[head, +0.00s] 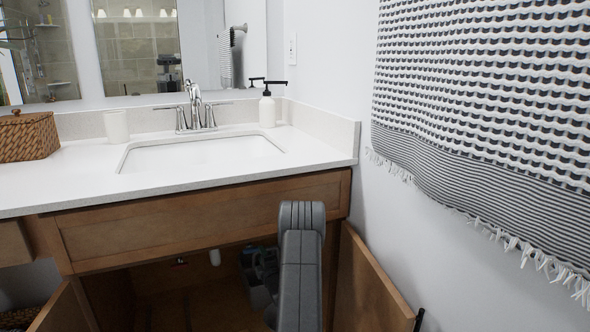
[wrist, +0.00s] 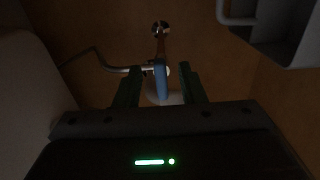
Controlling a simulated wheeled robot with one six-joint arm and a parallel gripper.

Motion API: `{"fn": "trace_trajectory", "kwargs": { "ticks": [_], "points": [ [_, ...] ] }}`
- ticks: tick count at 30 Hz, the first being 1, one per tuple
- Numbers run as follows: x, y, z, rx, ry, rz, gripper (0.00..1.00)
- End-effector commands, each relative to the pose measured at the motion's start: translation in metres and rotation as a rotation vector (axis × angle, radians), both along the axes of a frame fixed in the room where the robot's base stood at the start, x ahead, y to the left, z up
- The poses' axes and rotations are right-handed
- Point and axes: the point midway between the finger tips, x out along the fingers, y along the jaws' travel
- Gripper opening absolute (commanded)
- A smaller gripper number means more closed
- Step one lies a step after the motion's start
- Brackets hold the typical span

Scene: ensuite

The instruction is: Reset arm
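My arm (head: 301,265) reaches down into the open cabinet under the sink in the head view. My gripper (wrist: 160,78) shows in the dark wrist view, with its two greenish fingers apart. A slim blue item (wrist: 160,82) appears between the fingers in the picture, with a gap on each side. A pale round shape lies behind its lower end. I cannot tell how far the item is from the fingers. The cabinet inside is too dark to show the gripper clearly in the head view.
The cabinet's right door (head: 370,285) and left door (head: 62,310) stand open on both sides of my arm. The counter (head: 75,187) is above, with a soap dispenser (head: 267,110), cup (head: 116,126) and woven box (head: 28,137). A towel (head: 490,120) hangs at right.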

Motion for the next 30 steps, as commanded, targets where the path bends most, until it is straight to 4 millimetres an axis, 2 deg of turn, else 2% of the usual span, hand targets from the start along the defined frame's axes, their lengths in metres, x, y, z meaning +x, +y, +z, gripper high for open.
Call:
{"fn": "trace_trajectory", "kwargs": {
  "ticks": [6,12,25,30],
  "points": [
    [0.031,0.014,-0.002,-0.001,-0.001,0.001,0.36],
    [0.045,0.019,0.0,0.001,-0.002,0.001,0.36],
    [0.046,0.019,0.001,-0.005,-0.002,0.0,0.36],
    [0.036,0.015,0.001,0.0,0.002,-0.001,0.36]
  ]
}}
